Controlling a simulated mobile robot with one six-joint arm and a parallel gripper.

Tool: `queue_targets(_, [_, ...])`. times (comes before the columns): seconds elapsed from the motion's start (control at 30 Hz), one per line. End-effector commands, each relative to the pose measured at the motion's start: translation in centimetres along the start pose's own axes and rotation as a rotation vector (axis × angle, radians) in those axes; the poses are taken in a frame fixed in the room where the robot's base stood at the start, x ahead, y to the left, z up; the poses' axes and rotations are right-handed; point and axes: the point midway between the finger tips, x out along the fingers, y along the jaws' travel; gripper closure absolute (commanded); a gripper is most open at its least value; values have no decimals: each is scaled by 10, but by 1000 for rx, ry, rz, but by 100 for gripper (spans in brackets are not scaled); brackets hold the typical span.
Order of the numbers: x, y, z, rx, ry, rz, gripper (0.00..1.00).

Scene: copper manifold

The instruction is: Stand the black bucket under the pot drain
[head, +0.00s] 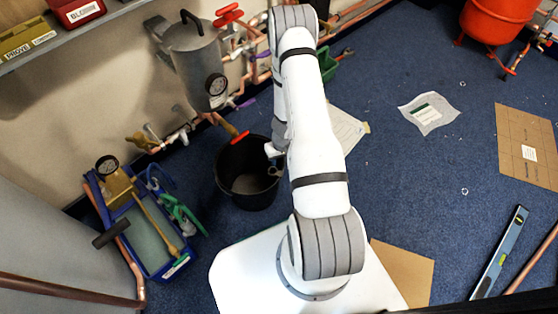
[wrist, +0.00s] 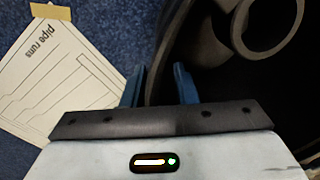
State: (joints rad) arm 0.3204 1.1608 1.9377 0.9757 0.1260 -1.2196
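The black bucket (head: 232,190) stands upright on the blue floor, below the grey metal pot (head: 190,62). The pot's drain (head: 229,128), a short brass outlet with a red handle, points down over the bucket's back rim. My gripper (head: 275,152) is at the bucket's right rim, mostly hidden by my arm. In the wrist view, my gripper's two blue fingers (wrist: 159,86) are apart, with the bucket's rim (wrist: 165,50) passing between them. Contact with both sides of the rim does not clearly show.
A grey ring-shaped part (wrist: 268,30) shows at the bucket's inside. A blue tray of tools (head: 150,240) lies left of the bucket. A taped paper sheet (head: 345,130) lies to the right. Copper pipes (head: 180,132) run along the wall.

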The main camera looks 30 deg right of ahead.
Motion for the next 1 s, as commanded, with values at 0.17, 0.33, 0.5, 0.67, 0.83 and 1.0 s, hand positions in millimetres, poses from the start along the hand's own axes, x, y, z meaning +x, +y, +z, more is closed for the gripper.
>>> queue_targets(0.17, [0,0,0,0,0,0,73])
queue_targets(0.33, [-5,0,0,1,0,0,73])
queue_targets(0.5, [-37,0,-1,0,3,0,73])
queue_targets(0.67, [-74,0,0,-1,2,0,73])
queue_targets(0.83, [-105,0,0,1,2,1,73])
queue_targets(1.0, [-120,0,0,3,0,-1,73])
